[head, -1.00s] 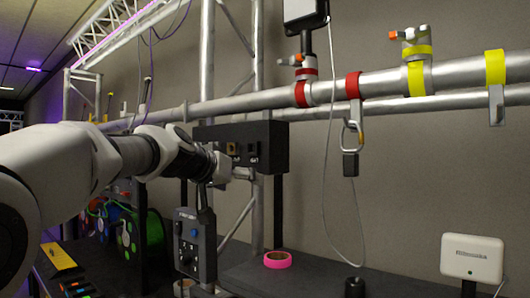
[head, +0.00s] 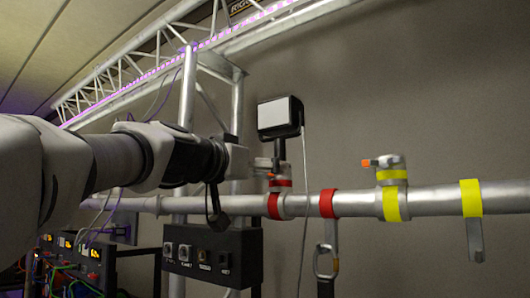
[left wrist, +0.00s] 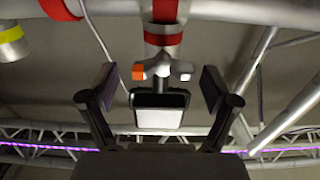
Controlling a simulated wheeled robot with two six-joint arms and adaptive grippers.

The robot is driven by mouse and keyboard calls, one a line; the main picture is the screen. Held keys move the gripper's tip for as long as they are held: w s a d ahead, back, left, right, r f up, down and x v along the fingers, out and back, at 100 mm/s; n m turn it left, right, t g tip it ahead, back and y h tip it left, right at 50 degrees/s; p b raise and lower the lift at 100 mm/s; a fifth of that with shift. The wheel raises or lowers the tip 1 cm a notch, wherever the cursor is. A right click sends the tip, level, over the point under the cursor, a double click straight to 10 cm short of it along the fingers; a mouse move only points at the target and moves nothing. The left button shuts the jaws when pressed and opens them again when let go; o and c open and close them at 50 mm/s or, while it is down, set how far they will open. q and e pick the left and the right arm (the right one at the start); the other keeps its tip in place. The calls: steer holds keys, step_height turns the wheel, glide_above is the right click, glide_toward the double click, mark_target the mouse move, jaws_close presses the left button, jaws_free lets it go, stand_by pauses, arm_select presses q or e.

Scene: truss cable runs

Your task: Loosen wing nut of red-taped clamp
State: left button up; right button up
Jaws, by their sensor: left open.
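The red-taped clamp (head: 282,203) sits around the horizontal silver pipe in the head view, with red tape above and at its left. In the left wrist view the red-taped clamp (left wrist: 163,52) is at top centre. Its wing nut (left wrist: 160,70) has one orange wing and one grey wing, and lies between and just beyond my left fingertips. My left gripper (left wrist: 160,84) is open and empty, one dark finger on each side, with no visible contact. In the head view my left gripper (head: 240,163) is just left of the clamp, its fingers hard to make out. My right gripper is in neither view.
A lamp (head: 280,115) stands above the clamp, its cable hanging down. A red-taped hanger with a carabiner (head: 326,262) and a yellow-taped clamp (head: 393,190) are to the right. A black switch box (head: 212,258) is below my arm. Truss (head: 150,60) runs overhead.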

arm_select(q)
steer(key=shift+w+d, duration=0.3)
steer(key=shift+w, duration=0.1)
steer(key=shift+w+f, duration=0.25)
steer(key=shift+w, duration=0.2)
steer(key=shift+s+r, duration=0.1)
steer(key=shift+s, duration=0.15)
steer(key=c, duration=1.2)
steer(key=shift+o, duration=0.2)
